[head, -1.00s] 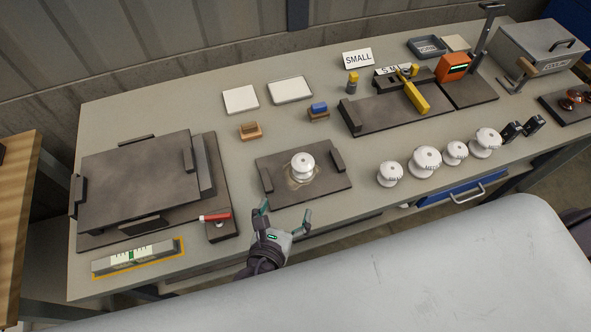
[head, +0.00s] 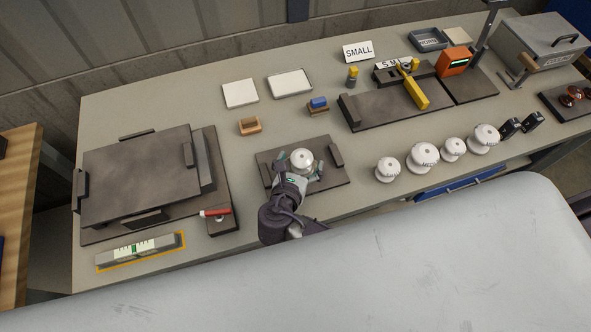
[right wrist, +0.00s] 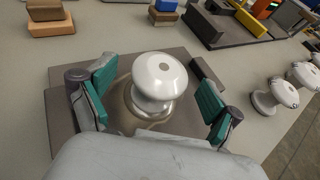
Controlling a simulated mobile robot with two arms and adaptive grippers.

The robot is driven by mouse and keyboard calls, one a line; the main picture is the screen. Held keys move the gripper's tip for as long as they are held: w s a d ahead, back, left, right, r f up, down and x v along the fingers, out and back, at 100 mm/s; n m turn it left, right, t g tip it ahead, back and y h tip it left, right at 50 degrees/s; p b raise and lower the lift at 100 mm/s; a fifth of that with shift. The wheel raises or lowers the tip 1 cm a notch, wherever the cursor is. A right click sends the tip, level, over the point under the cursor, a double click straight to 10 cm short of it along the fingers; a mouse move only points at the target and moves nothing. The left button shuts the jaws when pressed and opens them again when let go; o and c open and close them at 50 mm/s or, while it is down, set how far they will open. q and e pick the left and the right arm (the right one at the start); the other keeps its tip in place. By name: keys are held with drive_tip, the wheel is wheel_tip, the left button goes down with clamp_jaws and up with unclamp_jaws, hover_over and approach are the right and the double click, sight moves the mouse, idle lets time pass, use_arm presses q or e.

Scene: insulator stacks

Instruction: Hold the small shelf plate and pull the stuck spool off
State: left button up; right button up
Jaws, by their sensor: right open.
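The small shelf plate (head: 327,179) is a dark plate with a raised grip at its left and right ends, lying on the table. The white spool (head: 302,159) stands upright at its middle, with a brownish ring around its foot. My right gripper (head: 295,172) is open over the plate, with its fingers either side of the spool. In the right wrist view the spool (right wrist: 159,80) stands between the green finger pads, with a gap on both sides. The plate (right wrist: 62,118) shows beneath it. My left gripper is not in view.
Several white spools (head: 423,157) stand to the right near the front edge. A large dark plate (head: 140,178) with grips lies at left, beside a red-handled tool (head: 215,212) and a level (head: 139,251). A wooden block (head: 250,126) sits behind the small plate.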

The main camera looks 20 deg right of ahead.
drive_tip(key=shift+w+d+f, duration=0.2)
drive_tip(key=shift+w+d, duration=0.1)
drive_tip(key=shift+w, duration=0.1)
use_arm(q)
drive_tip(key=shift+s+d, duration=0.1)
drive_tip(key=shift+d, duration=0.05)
use_arm(e)
drive_tip(key=shift+w, duration=0.1)
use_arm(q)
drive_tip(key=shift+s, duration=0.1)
use_arm(e)
drive_tip(key=c, duration=1.2)
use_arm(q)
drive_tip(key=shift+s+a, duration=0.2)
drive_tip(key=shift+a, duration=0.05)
use_arm(e)
drive_tip(key=o, duration=0.9)
